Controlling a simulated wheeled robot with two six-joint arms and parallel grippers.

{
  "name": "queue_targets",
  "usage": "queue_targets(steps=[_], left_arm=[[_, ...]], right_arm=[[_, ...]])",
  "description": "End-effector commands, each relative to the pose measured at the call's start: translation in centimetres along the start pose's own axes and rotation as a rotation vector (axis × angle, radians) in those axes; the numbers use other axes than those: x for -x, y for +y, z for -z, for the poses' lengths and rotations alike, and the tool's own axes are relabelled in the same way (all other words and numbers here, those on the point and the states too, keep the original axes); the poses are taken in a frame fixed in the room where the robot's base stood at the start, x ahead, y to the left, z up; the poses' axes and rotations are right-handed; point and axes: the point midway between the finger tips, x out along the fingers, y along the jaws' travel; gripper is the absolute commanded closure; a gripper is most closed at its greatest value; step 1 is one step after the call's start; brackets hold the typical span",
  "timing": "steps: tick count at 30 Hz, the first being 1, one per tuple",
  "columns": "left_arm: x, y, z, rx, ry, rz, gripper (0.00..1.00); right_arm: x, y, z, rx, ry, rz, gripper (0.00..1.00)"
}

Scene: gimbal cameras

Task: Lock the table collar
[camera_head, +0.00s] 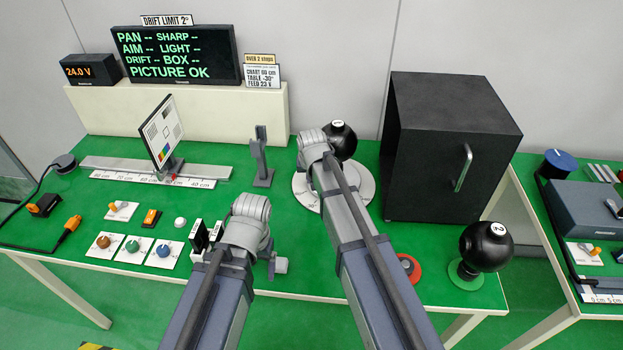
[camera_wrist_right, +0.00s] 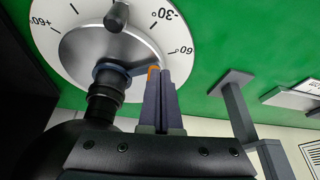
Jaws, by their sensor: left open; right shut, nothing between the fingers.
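A white dial disc (camera_head: 300,188) with degree marks lies on the green table under the black ball camera marked 1 (camera_head: 342,138). In the right wrist view, the dial (camera_wrist_right: 50,15) has a dark neck (camera_wrist_right: 103,97) standing on it, with a blue-grey collar (camera_wrist_right: 106,71) around its foot. An orange tip (camera_wrist_right: 153,71) shows beside the collar, partly hidden by my fingers. My right gripper (camera_wrist_right: 160,75) is shut and empty, its tips right by the orange tip; I cannot tell if they touch. My left gripper (camera_head: 207,237) is open over the table's front part, away from the dial.
A large black box (camera_head: 440,145) stands right of the dial. A grey stand (camera_head: 262,160) and a chart on a rail (camera_head: 205,170) are to its left. Several knobs (camera_head: 134,247) lie front left. A second ball camera marked 2 (camera_head: 486,246) and a red ring (camera_head: 411,267) are front right.

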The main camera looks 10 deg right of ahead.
Motion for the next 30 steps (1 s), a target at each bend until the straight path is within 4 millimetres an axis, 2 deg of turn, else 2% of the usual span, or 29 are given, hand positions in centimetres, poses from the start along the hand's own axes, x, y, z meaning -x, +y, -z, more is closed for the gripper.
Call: queue_targets(steps=[12, 23, 30], left_arm=[[0.0, 0.0, 0.0, 0.000, 0.000, 0.000, 0.14], [0.0, 0.0, 0.0, 0.000, 0.000, 0.000, 0.14], [0.0, 0.0, 0.0, 0.000, 0.000, 0.000, 0.14]], right_arm=[[0.1, 1.5, -0.3, 0.000, 0.000, 0.001, 1.00], [0.1, 1.6, -0.3, 0.000, 0.000, 0.001, 1.00], [0.6, 1.8, -1.6, 0.000, 0.000, 0.001, 1.00]])
